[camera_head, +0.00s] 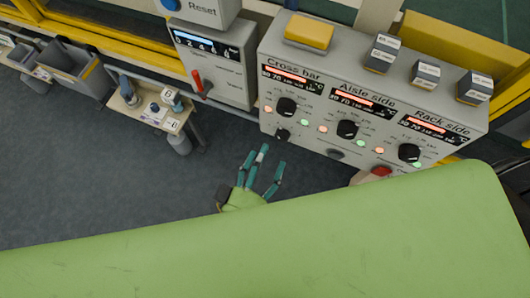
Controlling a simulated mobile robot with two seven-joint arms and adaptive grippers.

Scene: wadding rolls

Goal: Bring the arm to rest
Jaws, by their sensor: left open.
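My left gripper (265,164) is in the head view near the middle, with teal fingers on a green palm. Its fingers are spread open, pointing up the picture, with nothing between them. It appears over the dark floor, below and left of the control box; no contact with the box shows. Most of the left arm is hidden behind the large green surface across the bottom of the view. My right gripper is not in view.
A grey control box (465,124) with black knobs, lamps and displays stands at upper right, carrying a yellow block (309,32) and small boxes (382,53). A red-lever unit (216,62), small shelf (150,110) and grey bins (72,66) are left. Dark floor (90,170) is clear at left.

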